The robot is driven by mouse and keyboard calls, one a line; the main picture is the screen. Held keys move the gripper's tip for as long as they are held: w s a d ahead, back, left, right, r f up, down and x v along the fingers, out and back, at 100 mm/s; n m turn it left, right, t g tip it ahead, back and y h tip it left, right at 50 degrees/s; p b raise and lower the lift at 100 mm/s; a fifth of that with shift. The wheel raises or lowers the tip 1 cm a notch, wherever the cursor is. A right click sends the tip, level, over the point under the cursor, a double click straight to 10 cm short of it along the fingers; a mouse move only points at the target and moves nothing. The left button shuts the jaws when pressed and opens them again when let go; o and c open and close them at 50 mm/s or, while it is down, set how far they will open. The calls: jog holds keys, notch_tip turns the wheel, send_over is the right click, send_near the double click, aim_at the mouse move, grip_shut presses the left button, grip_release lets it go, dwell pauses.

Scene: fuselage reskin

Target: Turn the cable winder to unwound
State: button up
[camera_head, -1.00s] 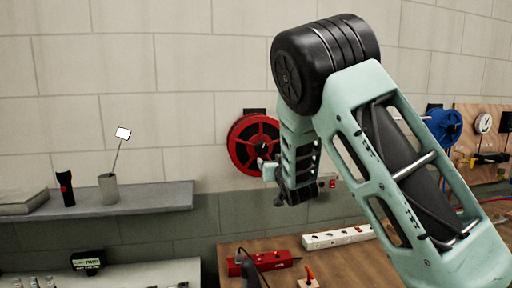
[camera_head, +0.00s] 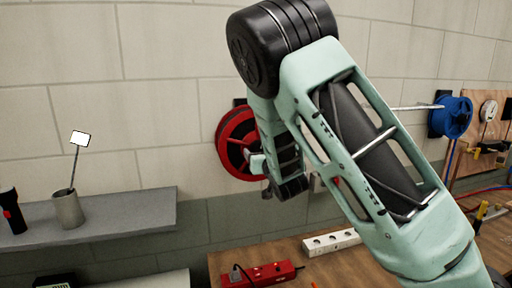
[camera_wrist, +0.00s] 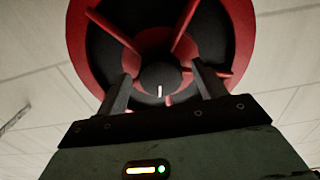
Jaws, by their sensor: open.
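The cable winder is a red reel with a black centre on the wall, seen in the head view (camera_head: 224,146) partly behind my arm. In the wrist view the red winder (camera_wrist: 243,35) fills the upper middle, with red spokes around a dark hub (camera_wrist: 150,72) that bears a short white mark. My gripper (camera_wrist: 162,86) is open, with one finger on each side of the lower hub in the picture. I cannot tell whether the fingers touch the hub or spokes. In the head view my gripper (camera_head: 256,164) is at the winder's front, its fingertips hard to make out.
A blue reel (camera_head: 456,118) hangs on the wall to the right. Below are a wooden bench (camera_head: 345,268), a red power strip (camera_head: 262,274) and a white power strip (camera_head: 332,241). A grey shelf (camera_head: 120,213) at left holds a cup (camera_head: 67,209) and a torch (camera_head: 12,211).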

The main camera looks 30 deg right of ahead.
jog(key=shift+w, duration=0.25)
jog(key=c, duration=1)
jog(key=shift+o, duration=0.2)
jog(key=shift+f+b, duration=0.1)
jog(key=shift+b, duration=0.35)
